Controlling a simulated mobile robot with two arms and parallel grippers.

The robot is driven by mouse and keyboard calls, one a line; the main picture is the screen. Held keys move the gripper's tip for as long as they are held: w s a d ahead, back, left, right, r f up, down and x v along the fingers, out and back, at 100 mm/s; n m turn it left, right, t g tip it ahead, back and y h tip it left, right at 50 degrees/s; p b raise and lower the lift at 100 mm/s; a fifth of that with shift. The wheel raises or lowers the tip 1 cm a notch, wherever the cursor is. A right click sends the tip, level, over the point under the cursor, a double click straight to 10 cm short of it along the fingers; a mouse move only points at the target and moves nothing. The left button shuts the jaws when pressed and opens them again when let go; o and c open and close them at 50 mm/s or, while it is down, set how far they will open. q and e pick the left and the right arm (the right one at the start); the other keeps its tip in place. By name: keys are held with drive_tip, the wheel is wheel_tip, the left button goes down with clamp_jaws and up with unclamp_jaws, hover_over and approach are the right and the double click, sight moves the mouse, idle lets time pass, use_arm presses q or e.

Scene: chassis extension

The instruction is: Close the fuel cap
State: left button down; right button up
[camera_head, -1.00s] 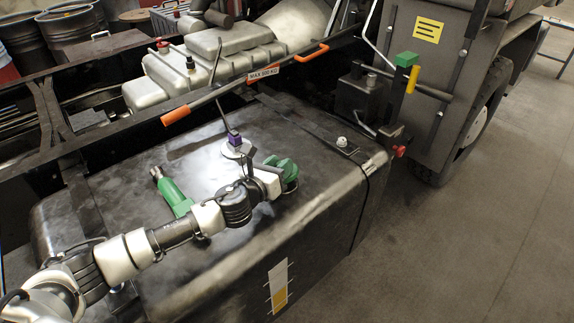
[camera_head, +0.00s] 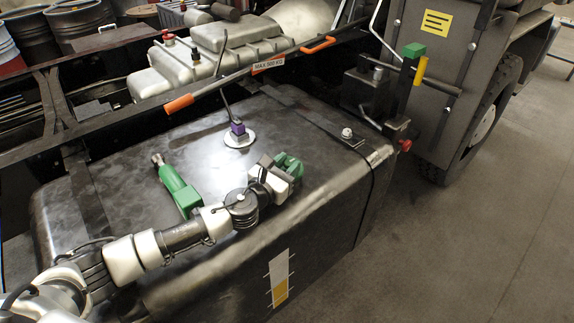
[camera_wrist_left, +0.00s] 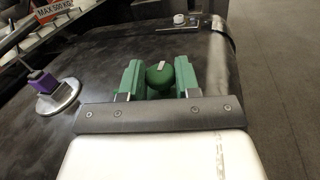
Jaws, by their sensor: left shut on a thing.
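My left gripper (camera_head: 288,170), with green fingers, is over the top of the dark fuel tank (camera_head: 110,205). In the left wrist view the fingers (camera_wrist_left: 160,80) are shut on a round green knob (camera_wrist_left: 158,78), which looks like the fuel cap. In the head view I cannot tell the knob from the fingers. Whether it touches the tank is hidden. A silver disc (camera_head: 247,141) with a purple block (camera_head: 238,129) on it sits on the tank, behind and left of the gripper; they also show in the left wrist view (camera_wrist_left: 44,82). My right gripper is not in view.
A dark rail with orange-ended bar (camera_head: 179,103) runs behind the tank. A post with a green top (camera_head: 414,50) stands at the right. The floor (camera_head: 480,240) at the right is clear.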

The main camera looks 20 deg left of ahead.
use_arm(q)
drive_tip(key=shift+f, duration=0.1)
drive_tip(key=c, duration=0.8)
unclamp_jaws()
drive_tip(key=b+v, duration=0.1)
drive_tip(key=v, duration=0.9)
drive_tip(key=shift+s+b, duration=0.15)
drive_tip(key=shift+b, duration=0.15)
drive_tip(key=shift+s+a, duration=0.1)
drive_tip(key=shift+s, duration=0.2)
